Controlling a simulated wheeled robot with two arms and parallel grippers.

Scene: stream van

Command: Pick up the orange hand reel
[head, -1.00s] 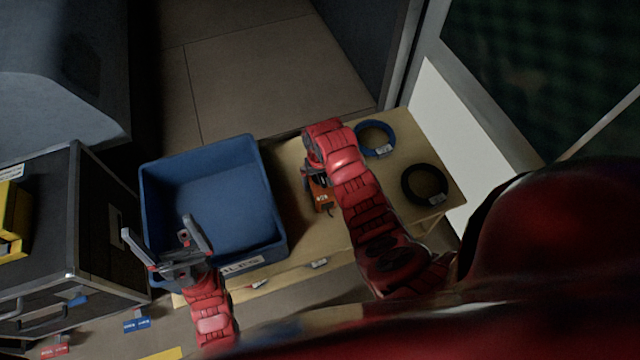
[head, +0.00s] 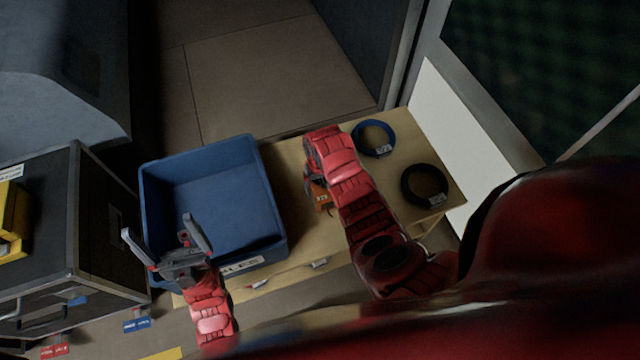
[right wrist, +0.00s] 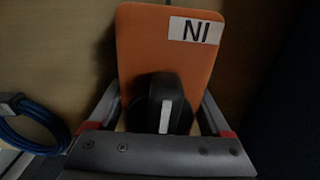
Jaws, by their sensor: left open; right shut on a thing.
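Whether the reel touches the table I cannot tell. My left gripper (head: 163,228) is open and empty, over the near left part of the blue crate.
The blue crate (head: 268,200) is empty and stands left of the reel. A blue cable coil (head: 359,137) and a black coil (head: 407,185) lie on the wooden table (head: 285,160). A dark case (head: 105,225) stands at the left. A white panel borders the table's right.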

